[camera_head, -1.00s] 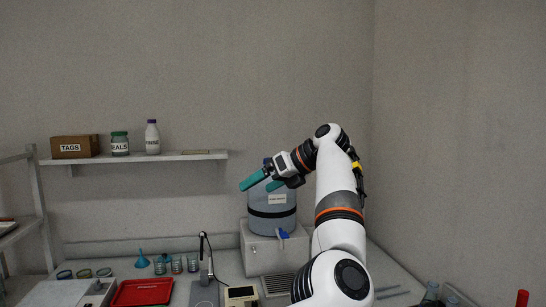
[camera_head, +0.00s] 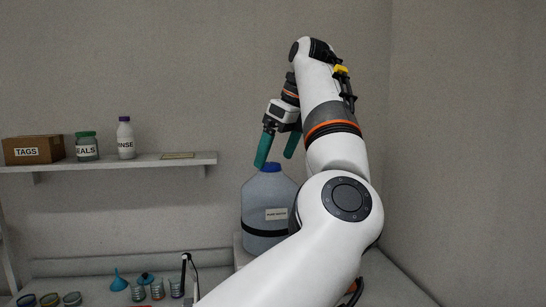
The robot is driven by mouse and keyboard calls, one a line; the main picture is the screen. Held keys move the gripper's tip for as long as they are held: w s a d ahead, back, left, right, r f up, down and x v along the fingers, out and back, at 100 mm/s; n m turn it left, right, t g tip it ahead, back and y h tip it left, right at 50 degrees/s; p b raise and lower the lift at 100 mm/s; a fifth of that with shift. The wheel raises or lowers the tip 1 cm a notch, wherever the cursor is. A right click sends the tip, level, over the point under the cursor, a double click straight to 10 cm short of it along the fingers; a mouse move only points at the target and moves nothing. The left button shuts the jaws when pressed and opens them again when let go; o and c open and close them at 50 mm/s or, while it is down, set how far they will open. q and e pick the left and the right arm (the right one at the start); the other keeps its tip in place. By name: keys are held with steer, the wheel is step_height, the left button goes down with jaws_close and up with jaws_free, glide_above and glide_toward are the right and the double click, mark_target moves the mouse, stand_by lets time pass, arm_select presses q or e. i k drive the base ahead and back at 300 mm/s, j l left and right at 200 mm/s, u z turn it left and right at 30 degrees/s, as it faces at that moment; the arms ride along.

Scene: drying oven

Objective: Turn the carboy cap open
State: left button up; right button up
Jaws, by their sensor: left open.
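The carboy (camera_head: 262,205) is a translucent blue-grey jug with a dark band and a white label, standing upright on a white block at the back of the bench. Its blue cap (camera_head: 271,167) sits on top. My left gripper (camera_head: 275,162) points down from above, its two teal fingers apart, one to the left of the cap and one to the right and higher. The fingers look close to the cap, but I cannot tell whether they touch it. My left arm hides the carboy's lower right side. My right gripper is not in view.
A wall shelf (camera_head: 110,163) at left holds a TAGS box (camera_head: 33,149), a lidded jar (camera_head: 86,146) and a white bottle (camera_head: 125,138). Small beakers (camera_head: 157,289) and a blue funnel (camera_head: 118,280) stand on the bench below.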

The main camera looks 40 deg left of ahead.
mark_target(270, 166)
steer(key=i+j, duration=1)
steer(key=j, duration=0.1)
